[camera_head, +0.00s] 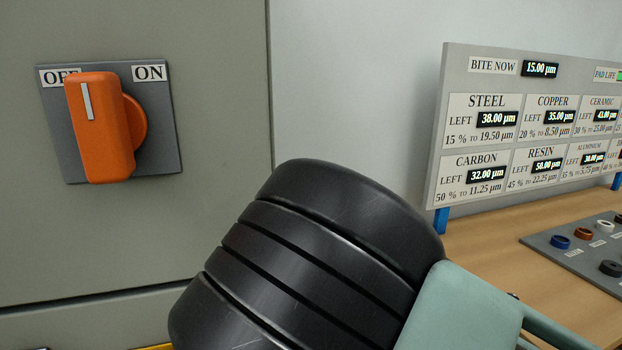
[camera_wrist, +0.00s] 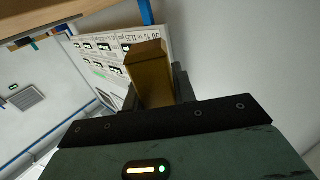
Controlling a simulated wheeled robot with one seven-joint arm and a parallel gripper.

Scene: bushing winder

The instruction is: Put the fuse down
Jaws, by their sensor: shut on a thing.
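In the wrist view, a brown-gold rectangular block (camera_wrist: 149,76), which I take to be the fuse, stands between the dark fingers of my gripper (camera_wrist: 156,90). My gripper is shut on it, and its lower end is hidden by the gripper. The block is in front of the white display board and the wall in that picture, with no surface seen touching it. The head view shows neither the block nor the fingers; only dark, ringed links and a green-grey part of my arm are there.
An orange rotary switch (camera_head: 101,128) with OFF and ON labels is on a grey cabinet (camera_head: 200,220) at left. A white board (camera_head: 484,86) with material readouts stands behind a wooden table (camera_head: 490,238). A grey panel (camera_head: 545,238) with coloured rings lies on the table.

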